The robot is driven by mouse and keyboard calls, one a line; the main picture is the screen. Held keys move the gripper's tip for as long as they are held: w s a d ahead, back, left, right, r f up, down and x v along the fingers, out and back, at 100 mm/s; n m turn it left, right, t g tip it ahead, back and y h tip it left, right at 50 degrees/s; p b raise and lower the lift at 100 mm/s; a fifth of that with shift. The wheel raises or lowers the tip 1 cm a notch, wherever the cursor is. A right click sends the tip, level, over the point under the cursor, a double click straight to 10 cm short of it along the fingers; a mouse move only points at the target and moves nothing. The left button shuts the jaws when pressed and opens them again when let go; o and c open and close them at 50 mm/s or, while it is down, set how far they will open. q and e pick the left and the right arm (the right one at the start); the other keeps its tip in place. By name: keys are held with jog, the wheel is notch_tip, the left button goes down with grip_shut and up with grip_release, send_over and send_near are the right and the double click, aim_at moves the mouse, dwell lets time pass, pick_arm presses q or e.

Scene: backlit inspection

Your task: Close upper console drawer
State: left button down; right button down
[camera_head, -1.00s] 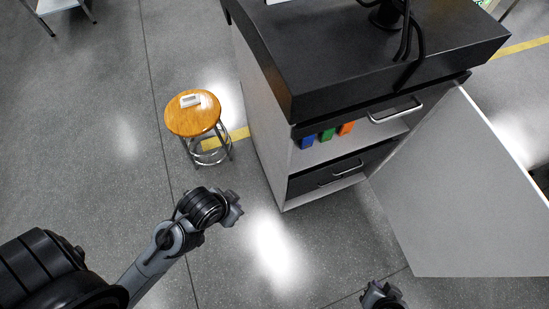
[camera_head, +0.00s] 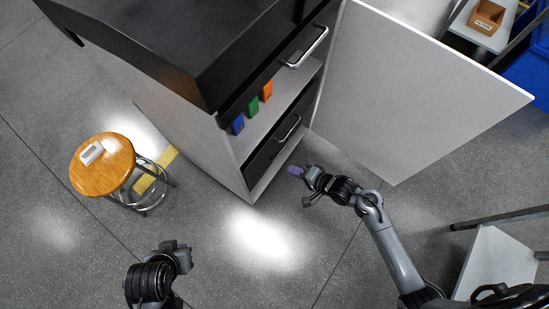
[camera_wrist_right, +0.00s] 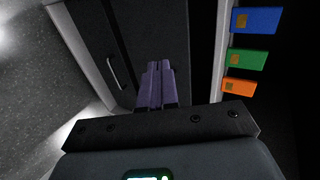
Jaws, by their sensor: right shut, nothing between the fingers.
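The console (camera_head: 180,60) has a dark top and an open compartment. Its upper drawer (camera_head: 285,62), with a silver bar handle (camera_head: 306,47), is just under the top; how far out it stands I cannot tell. A lower dark drawer (camera_head: 268,148) with its own handle sits below the shelf; it also shows in the right wrist view (camera_wrist_right: 150,35). My right gripper (camera_head: 296,171) is shut and empty, low in front of the console, apart from both handles in the head view. Its purple fingers (camera_wrist_right: 156,85) are together in the wrist view. My left gripper (camera_head: 178,252) is over the floor; its jaws are unclear.
A white door panel (camera_head: 410,90) stands open right of the console. Blue (camera_head: 238,124), green (camera_head: 253,105) and orange (camera_head: 267,89) items are on the shelf. A wooden stool (camera_head: 103,168) with a small white object stands left. Floor in front is clear.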

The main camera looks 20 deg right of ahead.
jog(key=b, duration=0.5)
send_near(259, 155)
notch_tip(259, 155, down, 3)
jog(key=w, duration=0.1)
jog(key=w+a, duration=0.1)
jog(key=w+a+b, duration=0.1)
jog(key=shift+w+a+f, duration=0.15)
jog(key=shift+f, duration=0.15)
jog(key=shift+w+a+r, duration=0.1)
jog(key=shift+w+a, duration=0.25)
jog(key=shift+w, duration=0.1)
jog(key=shift+w+a, duration=0.1)
